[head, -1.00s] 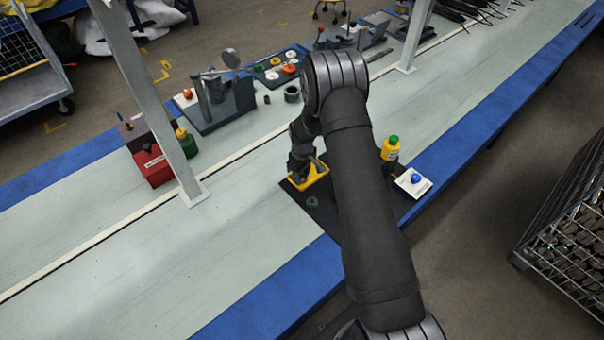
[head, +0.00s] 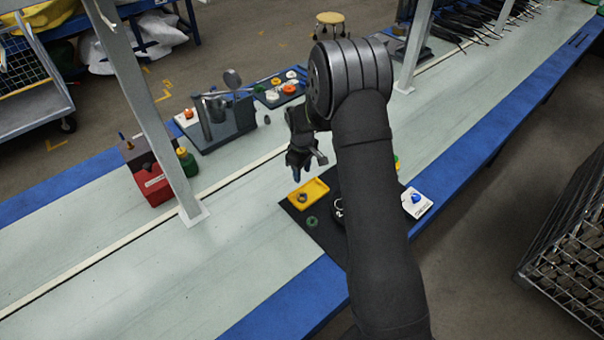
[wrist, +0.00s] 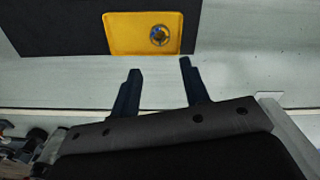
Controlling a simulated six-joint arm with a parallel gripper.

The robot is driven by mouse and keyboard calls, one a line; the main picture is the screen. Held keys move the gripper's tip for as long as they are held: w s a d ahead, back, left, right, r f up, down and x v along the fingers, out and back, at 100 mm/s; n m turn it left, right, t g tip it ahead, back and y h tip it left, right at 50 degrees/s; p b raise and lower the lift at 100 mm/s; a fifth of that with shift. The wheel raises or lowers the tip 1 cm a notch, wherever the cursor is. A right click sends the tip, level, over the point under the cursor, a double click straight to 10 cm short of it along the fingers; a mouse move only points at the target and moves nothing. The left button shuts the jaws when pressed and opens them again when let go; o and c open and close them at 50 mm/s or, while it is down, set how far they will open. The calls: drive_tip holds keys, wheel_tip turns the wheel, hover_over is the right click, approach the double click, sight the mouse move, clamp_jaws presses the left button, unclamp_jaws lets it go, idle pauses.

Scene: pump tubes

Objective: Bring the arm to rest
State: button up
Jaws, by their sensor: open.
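My gripper (head: 298,168) hangs above the far edge of a black mat, with its fingers pointing down. In the wrist view my gripper (wrist: 158,72) is open, with two dark fingers apart and nothing between them. A yellow tray (head: 314,187) lies on the black mat (head: 324,236), just in front of my gripper. The tray (wrist: 118,38) also shows in the wrist view, with a small round metal part (wrist: 159,35) in it. My arm hides part of the mat's right side.
A green ring (head: 312,221) lies on the mat. A white card with a blue knob (head: 416,202) is right of my arm. A red box (head: 153,182), a green bottle (head: 187,162) and a metal post (head: 150,115) stand to the left. The bench's left front is clear.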

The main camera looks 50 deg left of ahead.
drive_tip(key=shift+f, duration=0.1)
hover_over(302, 196)
drive_tip(key=shift+f, duration=4.1)
